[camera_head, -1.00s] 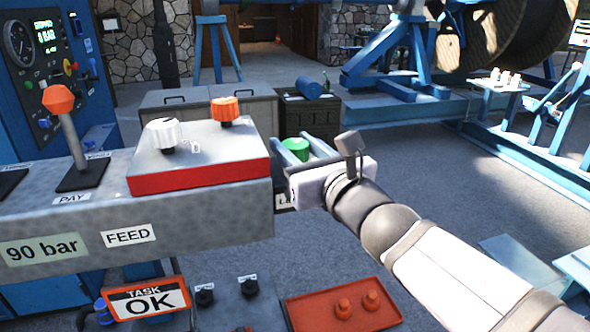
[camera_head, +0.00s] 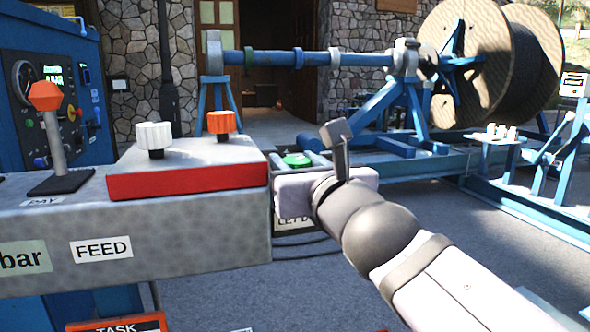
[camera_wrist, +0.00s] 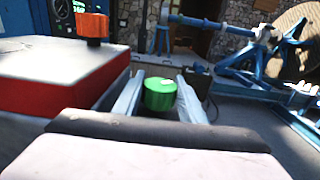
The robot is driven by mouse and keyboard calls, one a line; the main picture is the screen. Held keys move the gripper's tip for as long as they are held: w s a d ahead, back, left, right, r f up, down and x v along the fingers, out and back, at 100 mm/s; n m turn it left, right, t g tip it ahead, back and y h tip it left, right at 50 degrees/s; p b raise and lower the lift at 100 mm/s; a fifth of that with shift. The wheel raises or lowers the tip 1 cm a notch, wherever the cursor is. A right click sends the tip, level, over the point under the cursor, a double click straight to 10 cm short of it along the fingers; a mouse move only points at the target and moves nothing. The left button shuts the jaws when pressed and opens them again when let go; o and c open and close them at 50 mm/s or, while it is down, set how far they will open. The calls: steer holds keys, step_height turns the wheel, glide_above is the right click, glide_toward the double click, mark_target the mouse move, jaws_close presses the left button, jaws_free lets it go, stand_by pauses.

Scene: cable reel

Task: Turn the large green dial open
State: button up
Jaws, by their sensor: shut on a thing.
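The green dial (camera_head: 297,160) is beyond the right end of the grey console, mostly hidden below its top by my gripper's body. My gripper (camera_head: 302,157) is at the dial, with a light blue finger on each side, shut on it. In the wrist view the dial (camera_wrist: 160,96) sits between the two fingers (camera_wrist: 158,102). It is a round green knob with a small pale mark on top. The lower part of the dial is hidden in the wrist view.
Just left are a white knob (camera_head: 153,137) and an orange knob (camera_head: 221,122) on a red-edged box (camera_head: 187,175). An orange-topped lever (camera_head: 46,97) stands further left. A large cable reel (camera_head: 470,65) stands at the back right. Open floor lies right of my arm.

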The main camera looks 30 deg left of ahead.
steer(key=shift+f, duration=0.25)
steer(key=o, duration=1.1)
steer(key=shift+s+r, duration=0.1)
steer(key=shift+r, duration=0.05)
steer(key=shift+c, duration=0.2)
steer(key=shift+d, duration=0.1)
steer(key=v, duration=0.5)
steer(key=shift+s, duration=0.1)
steer(key=shift+b+v, duration=1.05)
steer(key=shift+b, duration=0.2)
